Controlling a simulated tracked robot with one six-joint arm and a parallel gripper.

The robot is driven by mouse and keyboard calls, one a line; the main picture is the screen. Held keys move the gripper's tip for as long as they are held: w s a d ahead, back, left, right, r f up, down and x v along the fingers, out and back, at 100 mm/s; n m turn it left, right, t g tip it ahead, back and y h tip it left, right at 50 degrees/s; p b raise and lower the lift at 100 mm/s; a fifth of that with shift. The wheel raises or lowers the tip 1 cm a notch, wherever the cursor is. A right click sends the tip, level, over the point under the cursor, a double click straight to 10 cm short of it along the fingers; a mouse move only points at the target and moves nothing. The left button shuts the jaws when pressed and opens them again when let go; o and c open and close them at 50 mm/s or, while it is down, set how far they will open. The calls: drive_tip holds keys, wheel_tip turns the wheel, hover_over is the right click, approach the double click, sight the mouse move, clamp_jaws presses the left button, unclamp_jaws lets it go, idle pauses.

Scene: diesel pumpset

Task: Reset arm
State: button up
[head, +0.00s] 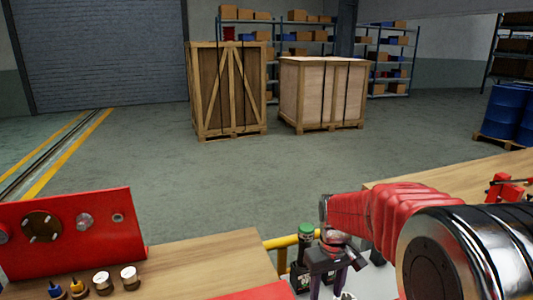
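My arm reaches in from the lower right, with its red section stretching left from a large black and silver joint. My gripper (330,280) is at its end, low in the picture right of centre, pointing down. Its dark fingers are small and partly cut off by the bottom edge. I cannot tell whether they are open or shut, or whether anything is between them. A green-capped dark item (306,231) shows right beside the gripper; I cannot tell whether they touch.
A red panel (70,232) with round fittings stands on a wooden bench (205,262) at left, with several small parts before it. A yellow rail (278,242) runs by the gripper. Another wooden surface (450,174) lies right. Two crates (228,92) (322,94) stand beyond open floor.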

drive_tip(key=s+r+m+t, duration=0.1)
drive_tip(key=s+r+t, duration=0.1)
drive_tip(key=s+r, duration=0.4)
drive_tip(key=s+r+m+t, duration=0.2)
drive_tip(key=s+r, duration=0.4)
drive_tip(key=s, duration=0.8)
drive_tip(key=shift+s+r+t, duration=0.2)
drive_tip(key=shift+r+t, duration=0.15)
drive_tip(key=shift+t, duration=0.45)
